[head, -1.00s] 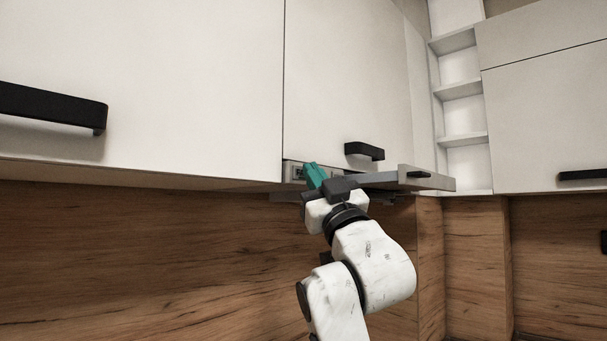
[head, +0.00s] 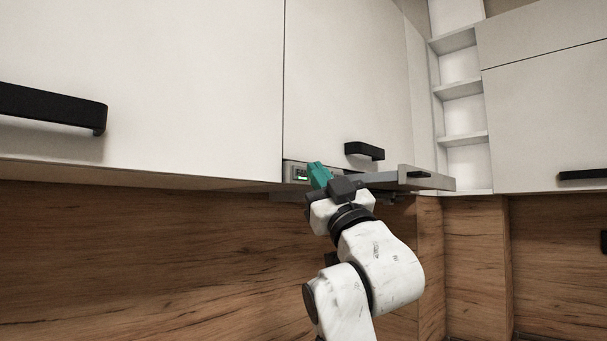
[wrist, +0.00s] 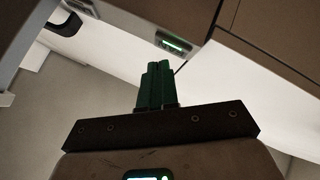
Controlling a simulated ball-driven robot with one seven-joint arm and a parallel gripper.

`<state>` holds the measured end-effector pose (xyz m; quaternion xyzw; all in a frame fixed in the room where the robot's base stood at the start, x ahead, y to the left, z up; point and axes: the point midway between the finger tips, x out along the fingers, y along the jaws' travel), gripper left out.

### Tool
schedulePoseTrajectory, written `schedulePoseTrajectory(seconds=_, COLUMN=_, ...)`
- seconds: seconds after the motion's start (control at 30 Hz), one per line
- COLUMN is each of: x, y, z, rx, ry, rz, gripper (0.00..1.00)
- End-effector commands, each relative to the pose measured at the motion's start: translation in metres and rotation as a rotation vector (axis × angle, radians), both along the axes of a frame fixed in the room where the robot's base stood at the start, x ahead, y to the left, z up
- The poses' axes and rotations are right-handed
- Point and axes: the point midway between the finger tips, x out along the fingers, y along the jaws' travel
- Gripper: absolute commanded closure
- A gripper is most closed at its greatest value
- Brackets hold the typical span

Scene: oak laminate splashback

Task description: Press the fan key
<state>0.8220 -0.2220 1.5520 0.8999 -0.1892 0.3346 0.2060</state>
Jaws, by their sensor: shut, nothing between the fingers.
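The slim grey hood (head: 430,182) sits under the white wall cabinet, its front strip carrying a small control panel (head: 300,173) with a lit green display. The display also glows in the wrist view (wrist: 175,45). I cannot make out the separate keys, the fan key among them. My gripper (head: 314,166) has teal fingers, shut together and empty, just right of the display in the head view. In the wrist view the fingers (wrist: 155,68) point up toward the panel, with a gap showing in the picture between their tips and the display.
A black handle (head: 364,151) sits on the cabinet door above the hood. Another black handle (head: 52,107) is on the left cabinet. Open shelves (head: 459,90) stand at the right. The wood splashback (head: 140,260) below is clear.

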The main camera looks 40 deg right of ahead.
Motion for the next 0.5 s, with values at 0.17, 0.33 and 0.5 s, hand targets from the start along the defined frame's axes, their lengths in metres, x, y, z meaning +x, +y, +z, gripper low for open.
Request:
schedulePoseTrajectory(seconds=0.17, x=-0.014, y=-0.001, z=0.001, rx=-0.001, ry=-0.002, rz=-0.002, gripper=1.00)
schedulePoseTrajectory(seconds=0.33, x=-0.029, y=-0.001, z=0.000, rx=-0.001, ry=-0.001, rz=-0.001, gripper=1.00)
schedulePoseTrajectory(seconds=0.5, x=-0.044, y=-0.002, z=0.000, rx=0.001, ry=-0.002, rz=-0.001, gripper=1.00)
